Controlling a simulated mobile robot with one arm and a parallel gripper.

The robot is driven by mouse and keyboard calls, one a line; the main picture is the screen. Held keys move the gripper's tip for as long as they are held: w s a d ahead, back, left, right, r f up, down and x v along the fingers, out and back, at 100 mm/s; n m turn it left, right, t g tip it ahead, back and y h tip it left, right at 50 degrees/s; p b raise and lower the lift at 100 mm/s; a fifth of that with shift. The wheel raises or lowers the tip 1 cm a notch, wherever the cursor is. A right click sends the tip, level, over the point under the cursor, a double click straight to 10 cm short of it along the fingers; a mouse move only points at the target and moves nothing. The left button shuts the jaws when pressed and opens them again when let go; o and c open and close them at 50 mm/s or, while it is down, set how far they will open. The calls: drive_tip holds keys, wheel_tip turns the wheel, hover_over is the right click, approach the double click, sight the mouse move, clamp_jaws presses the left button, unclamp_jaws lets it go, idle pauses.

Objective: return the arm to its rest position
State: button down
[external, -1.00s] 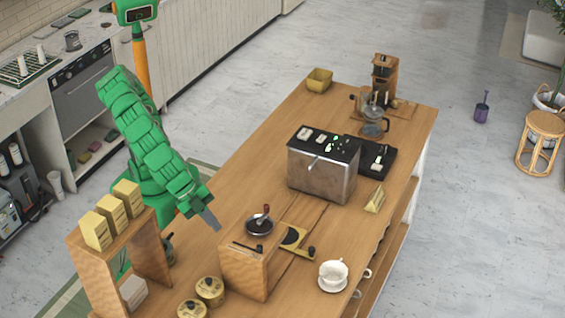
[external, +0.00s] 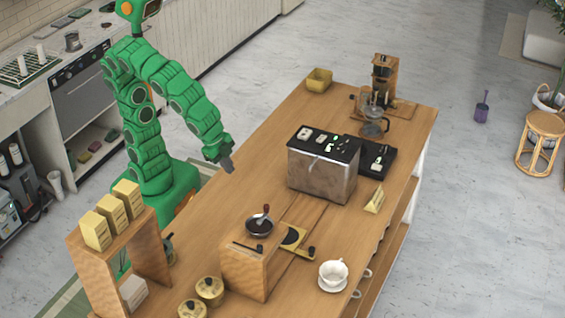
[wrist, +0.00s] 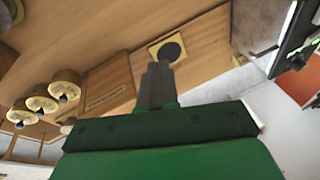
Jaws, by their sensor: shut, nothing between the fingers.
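My green arm (external: 185,95) is bent at the elbow, with its forearm reaching down and right over the near left edge of the wooden counter. My gripper (external: 228,165) is left of the metal espresso machine and above the counter, apart from everything. In the wrist view my gripper (wrist: 156,72) shows its two dark fingers together, with nothing between them. The fingers overlap the view of the wooden grinder box and the round black pad behind them.
The espresso machine (external: 322,172) stands to the right of my gripper. The grinder box (external: 250,262), yellow-lidded jars (external: 209,290) and a wooden shelf (external: 150,250) with boxes stand nearer the camera. A white cup (external: 333,272) sits on the right. Bare counter (external: 255,180) lies between.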

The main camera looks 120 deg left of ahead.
drive_tip(key=s+a+f+n+g+h, duration=0.1)
drive_tip(key=s+a+f+g, duration=0.1)
drive_tip(key=s, duration=1)
drive_tip(key=s+a+f+n+g+h, duration=0.1)
drive_tip(key=s+a+f, duration=0.4)
drive_tip(key=s, duration=0.8)
drive_tip(key=shift+a+f+n+g, duration=0.3)
drive_tip(key=shift+a+g, duration=0.35)
drive_tip(key=shift+g, duration=0.25)
drive_tip(key=shift+s, duration=0.1)
